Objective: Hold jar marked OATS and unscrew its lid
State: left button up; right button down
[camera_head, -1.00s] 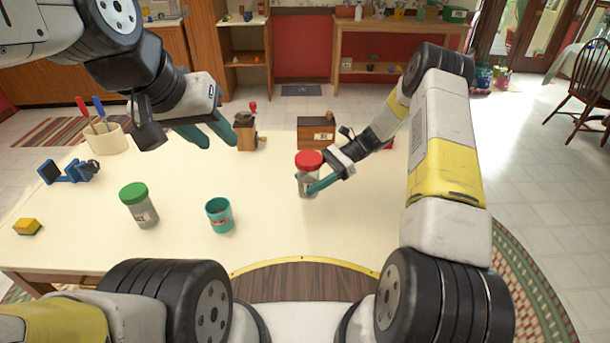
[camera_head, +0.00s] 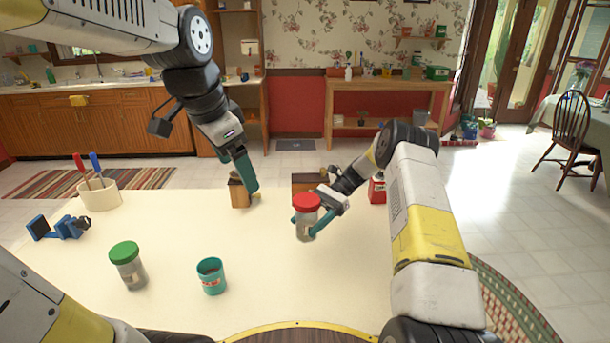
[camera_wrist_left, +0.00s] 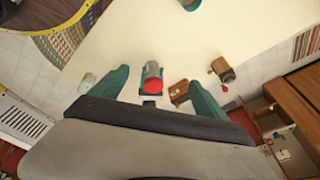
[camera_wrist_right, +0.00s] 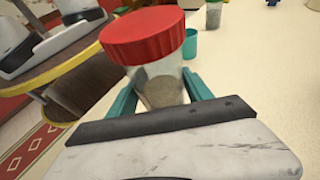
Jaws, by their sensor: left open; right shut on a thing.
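A clear jar with a red lid (camera_head: 306,202) stands upright in my right gripper (camera_head: 307,228), whose teal fingers are shut around its body. The jar appears slightly above the table, and its label cannot be read. The red-lidded jar fills the upper middle of the right wrist view (camera_wrist_right: 158,85). My left gripper (camera_head: 244,172) is open and empty, up and left of this jar, with its fingers pointing down. In the left wrist view, the jar (camera_wrist_left: 152,72) shows between the spread fingers, apart from them. A green-lidded jar (camera_head: 130,272) stands at the table's left; its marking is unreadable.
A teal cup (camera_head: 211,277) stands front centre on the cream table (camera_head: 265,265). A wooden mill (camera_head: 238,192) and a wooden box (camera_head: 306,182) are behind, with a red tin (camera_head: 377,190) at right. A screwdriver holder (camera_head: 100,196) and blue device (camera_head: 58,228) sit left.

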pick_arm(q)
jog(key=w+d+f+m+g, duration=0.25)
jog(key=w+d+m, duration=0.35)
jog(key=w+m, duration=0.35)
jog(key=m+g+y, duration=0.2)
jog(key=m, duration=0.9)
send_over(306, 200)
jog(key=shift+n+t, duration=0.25)
jog(key=f, duration=0.8)
jog(key=shift+a+f, duration=0.2)
jog(key=shift+f, duration=0.05)
jog(key=shift+w+d+f+m, duration=0.15)
jog(key=shift+d+f+m, duration=0.1)
jog(key=shift+f+m, duration=0.25)
notch_tip(306, 200, down, 8)
jog(key=shift+r, duration=0.15)
jog(key=shift+c, duration=0.3)
